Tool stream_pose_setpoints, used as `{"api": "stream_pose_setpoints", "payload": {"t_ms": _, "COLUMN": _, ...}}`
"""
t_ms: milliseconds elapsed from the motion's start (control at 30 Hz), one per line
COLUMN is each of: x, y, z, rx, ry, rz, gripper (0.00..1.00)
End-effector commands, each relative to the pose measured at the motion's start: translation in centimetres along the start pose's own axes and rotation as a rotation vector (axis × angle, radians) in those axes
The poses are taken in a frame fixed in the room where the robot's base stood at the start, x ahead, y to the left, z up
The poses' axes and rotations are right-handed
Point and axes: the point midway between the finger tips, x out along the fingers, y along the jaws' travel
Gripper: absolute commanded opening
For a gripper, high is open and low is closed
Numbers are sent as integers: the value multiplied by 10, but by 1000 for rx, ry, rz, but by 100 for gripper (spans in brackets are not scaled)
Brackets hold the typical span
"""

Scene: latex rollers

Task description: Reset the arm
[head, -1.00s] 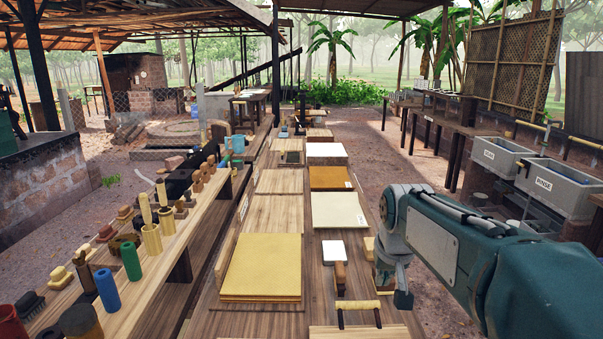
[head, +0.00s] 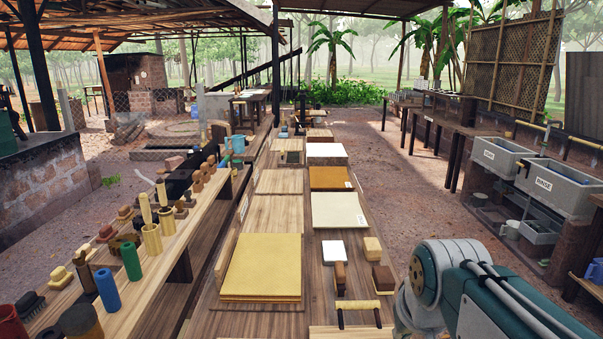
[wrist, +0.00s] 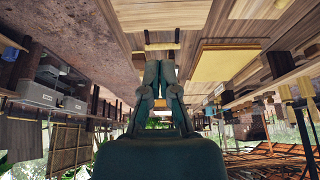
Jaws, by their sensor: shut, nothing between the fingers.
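My gripper (wrist: 153,72) shows in the wrist view with its fingers together and nothing between them. That view is upside down. In the head view only my grey and teal arm links show at the lower right, folded beside the table's right edge; the fingers are out of sight there. The long wooden table (head: 262,322) runs away from me. A yellow-handled roller tool (head: 357,306) lies near its front right; it also shows beyond my fingers in the wrist view (wrist: 162,46). My gripper is apart from it and touches nothing visible.
A yellow sheet stack (head: 262,265) lies on the table, with a cream sheet (head: 338,210) farther back. A wooden shelf (head: 170,243) at left holds several tools, blocks and cups. Grey rinse sinks (head: 556,188) stand at right. Bare floor lies between table and sinks.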

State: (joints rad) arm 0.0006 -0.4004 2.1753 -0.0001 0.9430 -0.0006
Motion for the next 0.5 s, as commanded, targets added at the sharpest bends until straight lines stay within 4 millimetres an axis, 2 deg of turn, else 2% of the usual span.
{"api": "stream_pose_setpoints", "payload": {"t_ms": 500, "x": -7, "y": 0, "z": 64, "rx": 0, "ry": 40, "rz": 0, "gripper": 0}}
